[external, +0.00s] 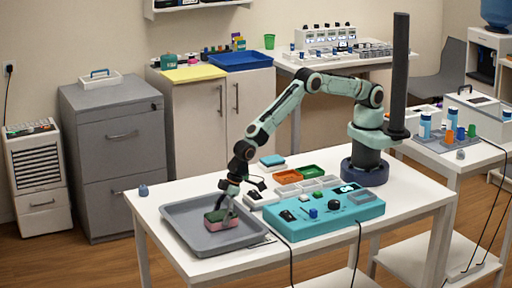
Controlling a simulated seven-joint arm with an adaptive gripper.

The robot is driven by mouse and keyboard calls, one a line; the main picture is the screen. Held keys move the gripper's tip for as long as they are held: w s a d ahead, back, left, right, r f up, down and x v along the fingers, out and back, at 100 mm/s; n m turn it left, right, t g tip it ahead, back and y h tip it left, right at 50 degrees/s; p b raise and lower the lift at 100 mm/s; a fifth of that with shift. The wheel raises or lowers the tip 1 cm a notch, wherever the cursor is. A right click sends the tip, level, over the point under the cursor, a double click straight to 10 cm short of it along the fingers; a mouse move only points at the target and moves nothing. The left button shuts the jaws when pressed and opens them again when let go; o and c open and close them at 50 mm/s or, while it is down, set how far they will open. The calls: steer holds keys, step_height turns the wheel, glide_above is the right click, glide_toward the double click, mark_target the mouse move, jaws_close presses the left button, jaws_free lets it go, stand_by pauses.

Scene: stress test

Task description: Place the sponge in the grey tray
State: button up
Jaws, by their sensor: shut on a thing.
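The grey tray (178,208) lies on the front left of the white table. A sponge (220,225), pink below and green on top, is over the right part of the tray, inside its rim in the picture. My gripper (225,208) points down and is shut on the sponge. I cannot tell whether the sponge touches the tray floor or hangs just above it. The fingers hide part of the sponge's top.
A teal control box (325,212) with knobs stands right of the tray. Orange (286,176) and green (313,171) small trays and a blue block (272,160) lie behind. A small blue-grey object (144,190) sits at the table's left corner.

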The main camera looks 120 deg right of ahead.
steer(key=o, duration=0.7)
steer(key=shift+f, duration=0.1)
steer(key=v, duration=1.2)
steer(key=s+d+r+g, duration=0.2)
steer(key=s+d+r, duration=0.2)
steer(key=s+r, duration=0.9)
steer(key=s+d+n+g, duration=0.1)
steer(key=s+d+g, duration=0.1)
steer(key=s, duration=2.4)
steer(key=shift+d+f+g+y, duration=0.2)
steer(key=shift+f+g+y, duration=0.15)
steer(key=shift+g+y, duration=0.05)
